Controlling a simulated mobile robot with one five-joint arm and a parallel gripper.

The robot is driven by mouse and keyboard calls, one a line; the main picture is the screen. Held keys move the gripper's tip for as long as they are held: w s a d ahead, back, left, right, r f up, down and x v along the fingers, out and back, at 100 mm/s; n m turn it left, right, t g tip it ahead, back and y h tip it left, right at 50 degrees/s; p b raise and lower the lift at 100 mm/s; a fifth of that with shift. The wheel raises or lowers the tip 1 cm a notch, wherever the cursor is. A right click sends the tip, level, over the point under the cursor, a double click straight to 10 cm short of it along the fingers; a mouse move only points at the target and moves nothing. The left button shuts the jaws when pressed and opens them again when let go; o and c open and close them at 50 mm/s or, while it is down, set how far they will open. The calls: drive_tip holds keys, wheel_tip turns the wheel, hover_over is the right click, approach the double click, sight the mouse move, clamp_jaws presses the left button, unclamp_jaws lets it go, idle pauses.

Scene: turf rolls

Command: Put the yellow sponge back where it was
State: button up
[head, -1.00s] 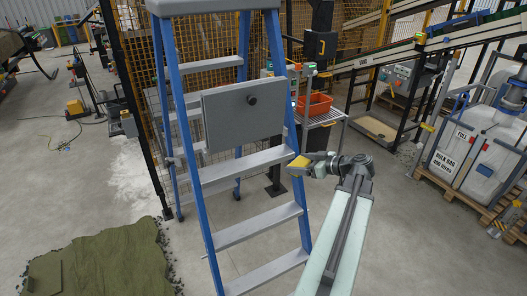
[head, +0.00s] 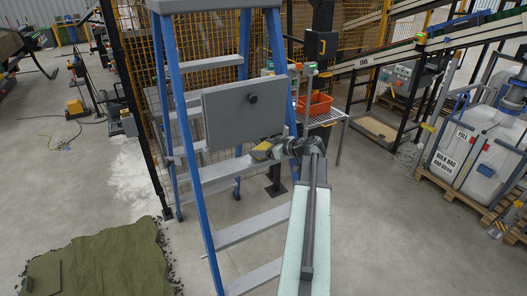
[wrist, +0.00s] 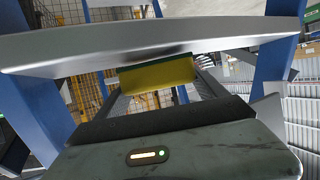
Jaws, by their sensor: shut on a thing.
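The yellow sponge (head: 261,151) is at the tip of my gripper (head: 270,150), which is shut on it. In the head view it appears at the right end of a grey ladder step, just below the grey panel (head: 244,115). The sponge also shows in the wrist view (wrist: 158,77), yellow with a thin dark green layer along its top edge. In that view a grey step (wrist: 150,42) of the ladder crosses just above and behind it. I cannot tell whether the sponge touches the step. The fingertips are partly hidden in the head view.
The blue-railed stepladder (head: 188,150) stands directly ahead, its rail close to my gripper. An orange bin (head: 315,104) sits on a wire-shelf stand behind. A turf piece (head: 100,262) lies at lower left. Bulk bags on a pallet (head: 475,205) stand right.

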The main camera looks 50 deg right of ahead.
drive_tip(key=shift+s+f, duration=0.2)
drive_tip(key=shift+f, duration=0.3)
drive_tip(key=o, duration=1.3)
drive_tip(key=shift+r, duration=0.1)
drive_tip(key=shift+s+r+p, duration=0.1)
drive_tip(key=shift+r+p, duration=0.2)
drive_tip(key=shift+p, duration=0.15)
drive_tip(key=shift+p+v, duration=2.1)
drive_tip(key=shift+v, duration=3.75)
drive_tip(key=shift+f, duration=0.15)
